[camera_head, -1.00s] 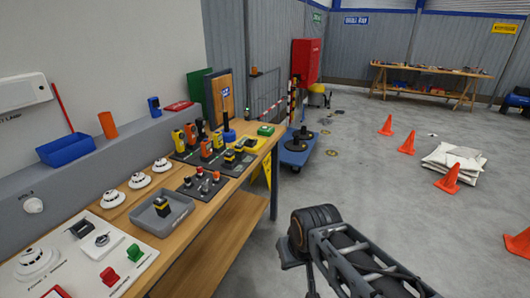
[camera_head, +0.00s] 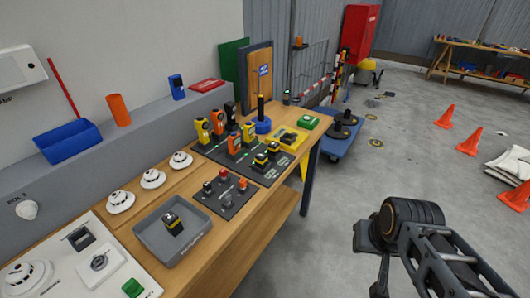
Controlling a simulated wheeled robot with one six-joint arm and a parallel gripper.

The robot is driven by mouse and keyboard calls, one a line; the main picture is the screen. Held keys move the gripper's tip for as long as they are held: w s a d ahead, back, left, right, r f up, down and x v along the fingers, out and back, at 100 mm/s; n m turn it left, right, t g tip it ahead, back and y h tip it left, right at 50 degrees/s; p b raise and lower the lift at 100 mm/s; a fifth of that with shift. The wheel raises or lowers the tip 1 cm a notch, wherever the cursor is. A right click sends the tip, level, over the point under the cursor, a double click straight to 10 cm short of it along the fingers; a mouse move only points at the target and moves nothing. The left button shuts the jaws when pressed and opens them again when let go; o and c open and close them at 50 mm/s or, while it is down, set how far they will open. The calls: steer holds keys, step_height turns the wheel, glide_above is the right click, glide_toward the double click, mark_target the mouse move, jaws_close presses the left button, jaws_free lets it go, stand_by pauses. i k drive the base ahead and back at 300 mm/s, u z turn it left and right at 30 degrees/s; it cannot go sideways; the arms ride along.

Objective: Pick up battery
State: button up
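A small yellow-and-black block (camera_head: 172,222), which looks like a battery, stands in a grey open tray (camera_head: 150,247) on the wooden workbench. Similar yellow-and-black blocks (camera_head: 267,156) sit on a dark mat farther along the bench. I cannot tell which block the task means. My arm shows at the lower right, out over the floor and well clear of the bench. Its gripper cannot be made out, and nothing touches the block in the tray.
White detectors (camera_head: 152,178) line the bench's wall side. A dark board with knobs (camera_head: 226,192) lies beside the tray. Yellow and orange handheld devices (camera_head: 235,145) stand behind. A blue trolley (camera_head: 335,144) stands past the bench's far end. Open floor lies right, with orange cones (camera_head: 468,142).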

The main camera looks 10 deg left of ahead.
mark_target(261, 159)
steer(key=u, duration=0.6)
steer(key=i, duration=0.85)
steer(key=u, duration=0.8)
